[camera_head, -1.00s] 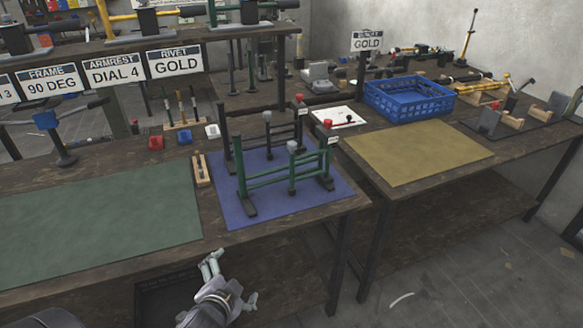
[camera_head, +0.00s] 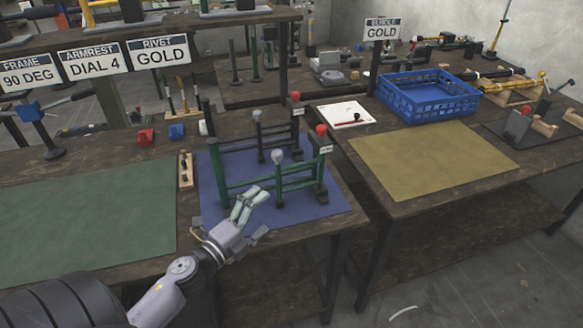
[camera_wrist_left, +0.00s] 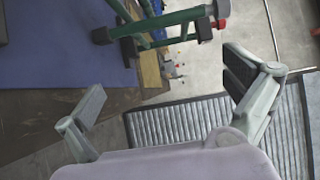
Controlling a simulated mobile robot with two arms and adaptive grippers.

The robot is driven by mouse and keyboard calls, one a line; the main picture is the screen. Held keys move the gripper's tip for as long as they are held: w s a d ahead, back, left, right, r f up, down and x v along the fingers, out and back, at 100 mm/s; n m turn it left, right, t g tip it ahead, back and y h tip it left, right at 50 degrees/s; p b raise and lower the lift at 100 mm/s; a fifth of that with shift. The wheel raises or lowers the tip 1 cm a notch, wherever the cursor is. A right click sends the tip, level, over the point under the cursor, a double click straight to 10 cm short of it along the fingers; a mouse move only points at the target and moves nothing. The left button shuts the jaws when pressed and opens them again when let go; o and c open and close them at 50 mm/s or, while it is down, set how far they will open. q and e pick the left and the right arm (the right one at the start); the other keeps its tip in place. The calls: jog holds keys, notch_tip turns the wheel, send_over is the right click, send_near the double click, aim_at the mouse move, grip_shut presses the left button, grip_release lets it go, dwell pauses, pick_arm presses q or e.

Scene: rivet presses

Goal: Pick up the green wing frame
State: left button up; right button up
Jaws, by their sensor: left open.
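The green wing frame (camera_head: 298,183) stands upright on the blue mat (camera_head: 333,207), with a grey knob on a middle post and a red knob and white tag at its right end. My left gripper (camera_head: 254,213) is open and empty, just in front of the frame's near side, and hides part of its lower left. In the left wrist view the open fingers (camera_wrist_left: 165,92) have nothing between them, and the green frame (camera_wrist_left: 180,18) shows beyond them at the top. My right gripper is not in view.
A black frame (camera_head: 298,128) stands close behind the green one on the same mat. A wooden block (camera_head: 185,172) lies left of the mat. The green mat (camera_head: 85,215) and yellow mat (camera_head: 430,160) are bare. A blue crate (camera_head: 424,97) stands behind the yellow mat.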

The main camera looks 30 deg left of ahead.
aim_at(302, 185)
pick_arm(q)
jog(key=w, duration=0.3)
jog(key=w+p, duration=0.1)
jog(key=w, duration=0.3)
jog(key=w+d+p, duration=0.1)
jog(key=w, duration=0.2)
jog(key=shift+w+r, duration=0.2)
jog(key=shift+w, duration=0.05)
jog(key=w, duration=0.4)
jog(key=shift+w+d, duration=0.3)
jog(key=shift+w, duration=0.5)
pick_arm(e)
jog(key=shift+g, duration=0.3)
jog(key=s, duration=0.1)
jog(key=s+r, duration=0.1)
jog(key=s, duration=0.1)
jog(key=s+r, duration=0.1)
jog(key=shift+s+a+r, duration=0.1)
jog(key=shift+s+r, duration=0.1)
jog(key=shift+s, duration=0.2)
pick_arm(q)
jog(key=shift+s, duration=0.1)
jog(key=shift+c, duration=0.6)
